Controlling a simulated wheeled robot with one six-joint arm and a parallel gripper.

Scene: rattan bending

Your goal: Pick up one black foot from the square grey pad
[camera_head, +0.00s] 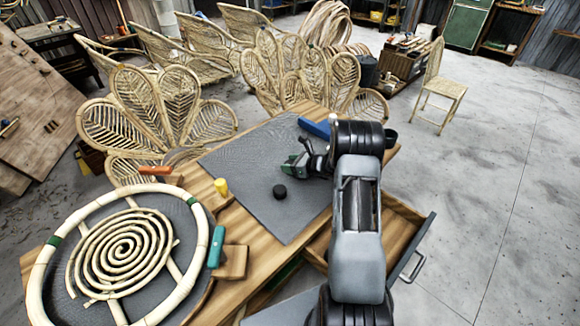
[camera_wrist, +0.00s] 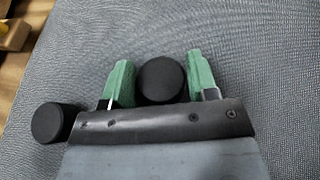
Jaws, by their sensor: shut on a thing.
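The square grey pad (camera_head: 245,165) lies on the wooden table. My gripper (camera_head: 290,165) is low over the pad, toward its right side. In the wrist view my gripper (camera_wrist: 161,82) has its two green fingers shut on a round black foot (camera_wrist: 162,78), one finger on each side. I cannot tell whether this foot touches the pad. In the head view the held foot is hard to make out. A second black foot (camera_head: 280,191) sits free on the pad, and it also shows left of my gripper in the wrist view (camera_wrist: 47,123).
A round rattan frame with a spiral (camera_head: 128,248) fills the table's left part. A teal clamp (camera_head: 217,246), a yellow piece (camera_head: 221,187), an orange-handled tool (camera_head: 155,170) and a blue object (camera_head: 314,127) lie around the pad. An open drawer (camera_head: 400,235) sticks out at right.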

